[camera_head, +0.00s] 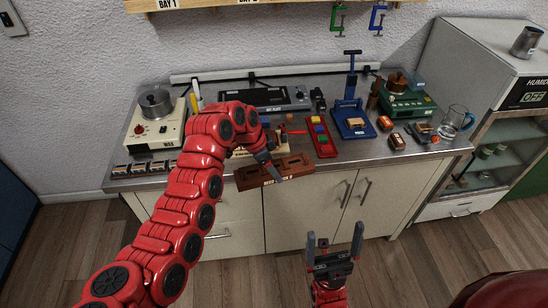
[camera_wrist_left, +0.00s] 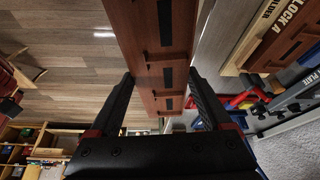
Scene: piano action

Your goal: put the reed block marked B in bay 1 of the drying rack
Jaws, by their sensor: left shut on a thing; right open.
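A long red-brown reed block (camera_head: 292,166) is held by my left gripper (camera_head: 268,160) at the front edge of the bench. In the left wrist view, the fingers are shut on either side of the block (camera_wrist_left: 158,40), which has dark inset slots. No letter on it is readable. A shelf-like wooden rack (camera_head: 215,3) on the wall at the top carries a BAY 1 label (camera_head: 167,4) and a BAY 2 label beside it. Only its lower edge shows. My right gripper (camera_head: 335,234) is open and empty, in front of the cabinets.
The bench carries a hot plate with pot (camera_head: 157,104), a red tray (camera_head: 322,138), a blue press (camera_head: 353,120) and a glass mug (camera_head: 455,122). Green and blue clamps hang below the rack.

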